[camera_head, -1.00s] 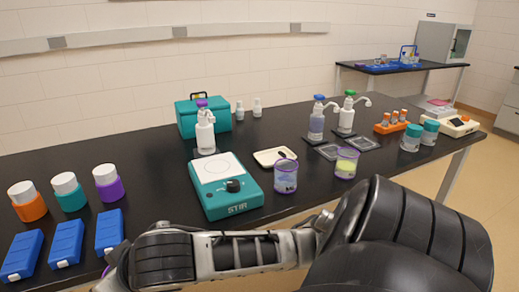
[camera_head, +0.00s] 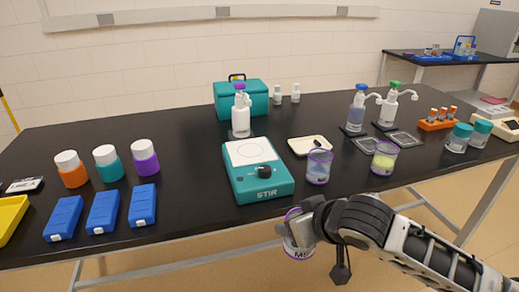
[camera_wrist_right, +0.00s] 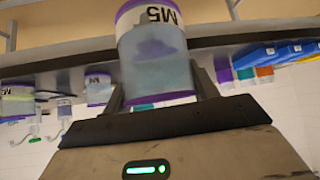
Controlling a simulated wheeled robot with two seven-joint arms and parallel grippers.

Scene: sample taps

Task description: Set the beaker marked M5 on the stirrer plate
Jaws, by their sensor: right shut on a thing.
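The beaker marked M5 (camera_head: 299,232) has a purple rim and a white label. My right gripper (camera_head: 305,218) is shut on it and holds it in front of the table's front edge, below the tabletop in the head view. In the right wrist view the M5 beaker (camera_wrist_right: 155,55) sits between the fingers and shows a bluish content. My left gripper is not in view.
A purple-rimmed beaker (camera_head: 319,166) stands right of the stirrer, and one with yellow content (camera_head: 383,158) further right. A cream dish (camera_head: 311,145) and a white pump bottle (camera_head: 240,115) are close behind. Blue boxes (camera_head: 103,212) lie at left.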

